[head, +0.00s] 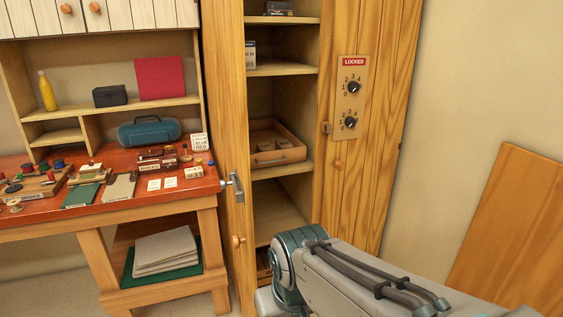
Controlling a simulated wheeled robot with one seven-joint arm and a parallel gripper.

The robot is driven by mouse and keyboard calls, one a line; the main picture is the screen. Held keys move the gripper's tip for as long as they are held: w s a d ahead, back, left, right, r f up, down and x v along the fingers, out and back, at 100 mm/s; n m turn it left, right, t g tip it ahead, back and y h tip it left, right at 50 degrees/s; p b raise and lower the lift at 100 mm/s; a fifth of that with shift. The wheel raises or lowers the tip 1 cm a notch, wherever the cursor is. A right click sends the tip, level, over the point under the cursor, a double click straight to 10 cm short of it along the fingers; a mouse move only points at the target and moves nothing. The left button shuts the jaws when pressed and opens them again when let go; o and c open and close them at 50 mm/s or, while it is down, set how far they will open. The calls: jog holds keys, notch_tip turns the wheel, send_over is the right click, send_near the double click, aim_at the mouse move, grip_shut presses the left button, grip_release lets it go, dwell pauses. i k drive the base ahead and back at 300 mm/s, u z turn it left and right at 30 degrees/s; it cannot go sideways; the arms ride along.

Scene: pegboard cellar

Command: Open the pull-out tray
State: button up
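A shallow wooden tray (290,154) sits on a middle shelf inside the tall wooden cabinet, with its front near the shelf edge. It has a dark handle (270,162) on its front and a few small items inside. I cannot tell how far it is pulled out. The cabinet's left door (228,90) stands open. The right-hand wooden panel (380,150) carries two dials under a red "LOCKED" sign (354,62). My arm reaches in at the lower right, below and in front of the cabinet; my gripper itself is not visible.
A red-topped workbench (135,195) with spools, small boxes and cards stands left of the cabinet, close to the open door and its metal handle (233,186). A wooden board (515,235) leans on the right wall. My arm hides the cabinet's lower right.

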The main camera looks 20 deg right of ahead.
aim_at(270, 129)
jog(key=z, duration=0.4)
jog(key=i, duration=1)
